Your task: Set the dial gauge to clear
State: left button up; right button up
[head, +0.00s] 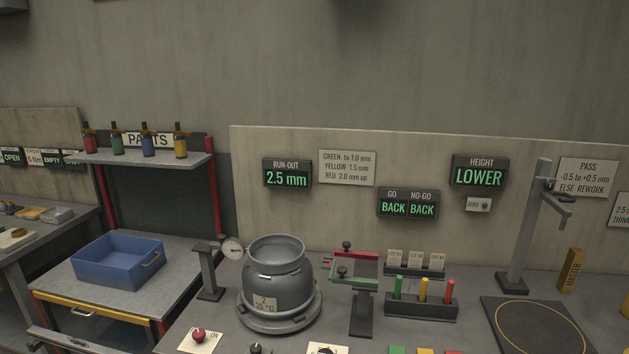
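The dial gauge (233,248) has a round white face and sits on an arm from a grey post stand (210,272) at the left of the bench. Its face is close to the upper left side of a grey metal cylinder (277,270); I cannot tell whether it touches. The cylinder stands upright on a round turntable (247,316) and carries a paper label. A run-out display (287,173) on the back panel reads 2.5 mm. Neither of my grippers shows in the head view.
Right of the cylinder are a red and green gauge fixture (355,282), a rack of coloured pins (421,305) and a height stand (518,230). A blue bin (118,272) sits left.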

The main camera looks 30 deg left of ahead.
aim_at(233, 248)
jog(key=u, duration=1.35)
jog(key=i, duration=0.1)
